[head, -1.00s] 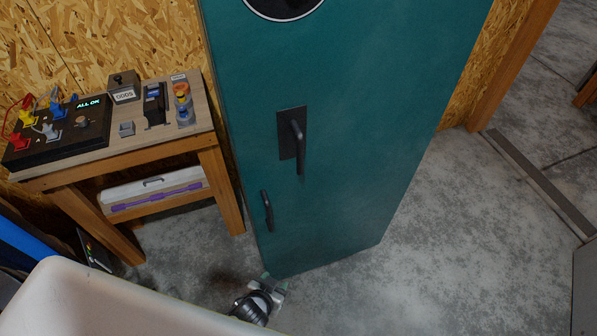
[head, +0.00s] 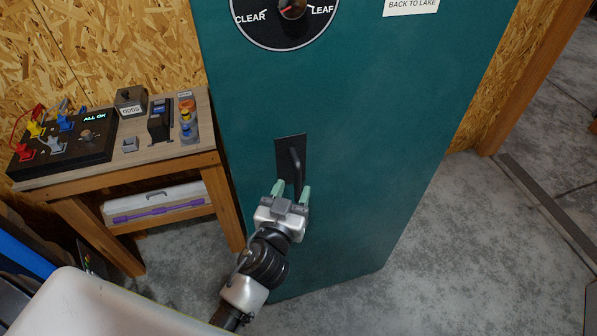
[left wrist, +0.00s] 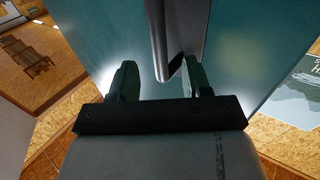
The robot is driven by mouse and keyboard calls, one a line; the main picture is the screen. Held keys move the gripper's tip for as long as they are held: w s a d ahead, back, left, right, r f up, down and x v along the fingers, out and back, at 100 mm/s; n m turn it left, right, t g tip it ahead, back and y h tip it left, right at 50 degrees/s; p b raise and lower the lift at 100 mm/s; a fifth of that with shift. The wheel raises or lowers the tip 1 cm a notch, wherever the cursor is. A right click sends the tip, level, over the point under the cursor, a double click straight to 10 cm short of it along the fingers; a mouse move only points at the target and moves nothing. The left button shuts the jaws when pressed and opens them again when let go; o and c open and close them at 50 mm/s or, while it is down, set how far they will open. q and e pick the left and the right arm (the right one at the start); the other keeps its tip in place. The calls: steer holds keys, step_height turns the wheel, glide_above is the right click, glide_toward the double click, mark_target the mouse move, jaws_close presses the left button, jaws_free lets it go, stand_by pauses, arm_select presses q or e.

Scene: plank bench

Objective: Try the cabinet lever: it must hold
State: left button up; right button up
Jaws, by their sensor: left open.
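The teal cabinet (head: 370,120) stands upright in the middle of the head view. Its dark lever (head: 295,160) hangs down from a black plate (head: 283,150) on the cabinet front. My left gripper (head: 291,187) is open, with its green fingertips at the lever's lower part. In the left wrist view the lever's lower end (left wrist: 160,60) shows between and beyond the two spread fingers (left wrist: 160,80). I cannot tell whether a finger touches it. My right gripper is not in view.
A wooden bench (head: 165,157) with a control panel (head: 62,140) and small boxes stands left of the cabinet. A dial (head: 290,8) and a white label (head: 410,5) are higher on the cabinet. Concrete floor (head: 440,230) lies open to the right.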

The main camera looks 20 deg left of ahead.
mark_target(297, 181)
arm_select(q)
steer(key=w+p, duration=0.1)
steer(key=w, duration=0.5)
steer(key=shift+w, duration=0.1)
jaws_close()
